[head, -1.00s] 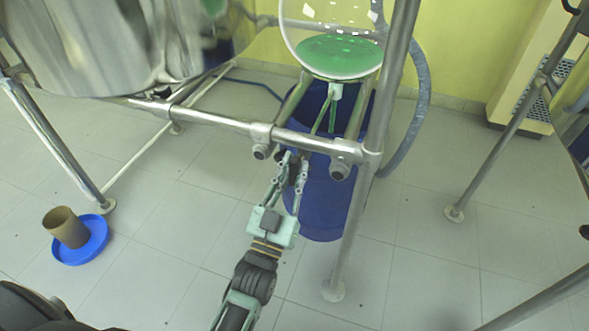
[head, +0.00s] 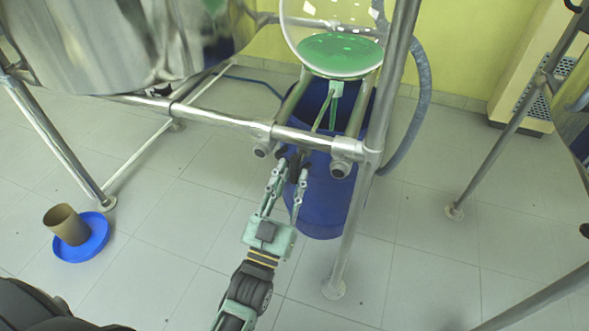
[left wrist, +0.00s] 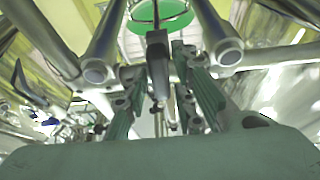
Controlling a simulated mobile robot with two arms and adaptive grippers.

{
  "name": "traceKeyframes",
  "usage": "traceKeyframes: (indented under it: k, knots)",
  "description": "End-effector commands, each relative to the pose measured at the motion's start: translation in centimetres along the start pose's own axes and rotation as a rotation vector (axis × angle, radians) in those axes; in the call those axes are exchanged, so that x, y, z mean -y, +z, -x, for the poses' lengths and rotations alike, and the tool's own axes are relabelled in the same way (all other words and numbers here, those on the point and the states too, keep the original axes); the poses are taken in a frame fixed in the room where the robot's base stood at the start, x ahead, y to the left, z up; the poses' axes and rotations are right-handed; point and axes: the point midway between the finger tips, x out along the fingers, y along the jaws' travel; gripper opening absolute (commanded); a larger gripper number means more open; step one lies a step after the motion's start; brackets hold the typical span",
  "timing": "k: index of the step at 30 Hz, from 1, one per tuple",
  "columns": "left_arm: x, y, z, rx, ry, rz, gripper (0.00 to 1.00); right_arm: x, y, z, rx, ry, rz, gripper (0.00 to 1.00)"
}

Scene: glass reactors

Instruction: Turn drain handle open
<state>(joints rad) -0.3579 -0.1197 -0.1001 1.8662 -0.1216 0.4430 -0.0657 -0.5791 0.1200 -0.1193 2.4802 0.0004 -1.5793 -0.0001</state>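The glass reactor vessel (head: 338,52) holds green liquid and hangs above a blue barrel (head: 325,195). A white-and-green drain outlet (head: 335,90) comes down from its bottom. In the left wrist view, a dark, narrow piece with a grey end (left wrist: 157,50), which looks like the drain handle, lies between my finger lines. I cannot tell whether it touches a finger. The handle is not clear in the head view. My left gripper (head: 292,167) is open just below and in front of the frame's crossbar; its fingers also show in the left wrist view (left wrist: 160,80). My right gripper is out of view.
A metal crossbar (head: 225,122) with two protruding tube ends and an upright post (head: 365,190) surround the outlet. A grey hose (head: 418,110) runs at the right. Floor between is clear.

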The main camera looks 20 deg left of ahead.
Motion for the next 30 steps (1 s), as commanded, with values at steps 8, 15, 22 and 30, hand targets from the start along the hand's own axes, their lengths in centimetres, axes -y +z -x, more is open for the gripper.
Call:
traceKeyframes:
  k: [8, 15, 22, 30]
  knots:
    - [0.0, 0.1, 6.2, 0.006, 0.0, 0.002, 0.25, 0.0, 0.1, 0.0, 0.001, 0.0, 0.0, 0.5]
    - [0.0, 0.1, 9.2, 0.002, 0.001, 0.001, 0.25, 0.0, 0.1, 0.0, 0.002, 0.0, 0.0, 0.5]
    - [0.0, 0.0, 9.7, 0.0, 0.0, 0.001, 0.25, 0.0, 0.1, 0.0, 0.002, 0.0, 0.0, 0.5]
    - [0.0, 0.0, 9.7, 0.0, 0.0, 0.001, 0.25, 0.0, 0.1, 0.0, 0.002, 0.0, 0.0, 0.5]
